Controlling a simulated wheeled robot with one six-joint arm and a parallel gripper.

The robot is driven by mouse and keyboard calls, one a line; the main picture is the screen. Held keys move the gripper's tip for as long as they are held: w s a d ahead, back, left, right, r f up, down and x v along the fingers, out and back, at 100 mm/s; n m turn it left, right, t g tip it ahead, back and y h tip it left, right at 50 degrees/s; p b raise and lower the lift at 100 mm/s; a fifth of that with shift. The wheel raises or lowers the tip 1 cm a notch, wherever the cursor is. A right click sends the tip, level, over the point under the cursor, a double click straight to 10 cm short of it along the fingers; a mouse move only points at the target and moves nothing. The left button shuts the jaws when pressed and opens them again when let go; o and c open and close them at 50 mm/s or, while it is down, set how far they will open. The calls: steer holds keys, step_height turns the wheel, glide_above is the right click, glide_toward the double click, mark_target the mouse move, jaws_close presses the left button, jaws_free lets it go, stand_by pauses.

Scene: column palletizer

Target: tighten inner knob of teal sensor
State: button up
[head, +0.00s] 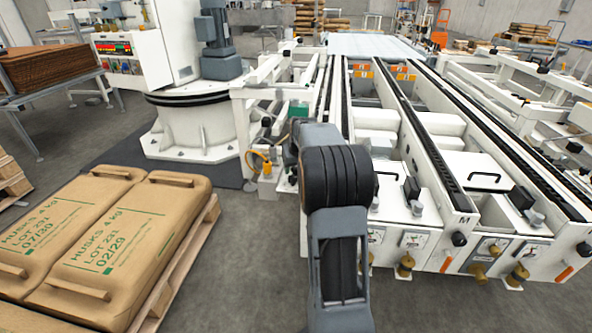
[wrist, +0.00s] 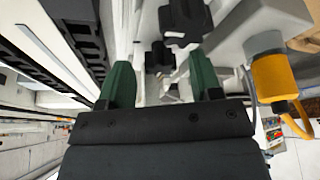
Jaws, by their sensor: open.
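In the wrist view my gripper (wrist: 160,60) is open, its two dark green fingers apart with nothing held. A black knob (wrist: 185,20) shows beyond the fingertips, at the top. A smaller black knob (wrist: 160,58) shows in the gap between the fingers; contact cannot be told. Which one is the inner knob I cannot tell. My arm hides most of my gripper and the knobs there.
A yellow-orange cylinder with a cable (wrist: 272,78) stands close right of my gripper. The white conveyor frame (head: 400,190) with dark rails fills the right. A white pedestal (head: 195,125) stands at left. Brown sacks (head: 120,225) lie on a pallet at front left; grey floor separates them.

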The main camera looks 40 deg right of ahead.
steer(key=shift+w+f, duration=0.1)
steer(key=shift+f, duration=0.05)
steer(key=shift+c, duration=0.3)
steer(key=c, duration=0.9)
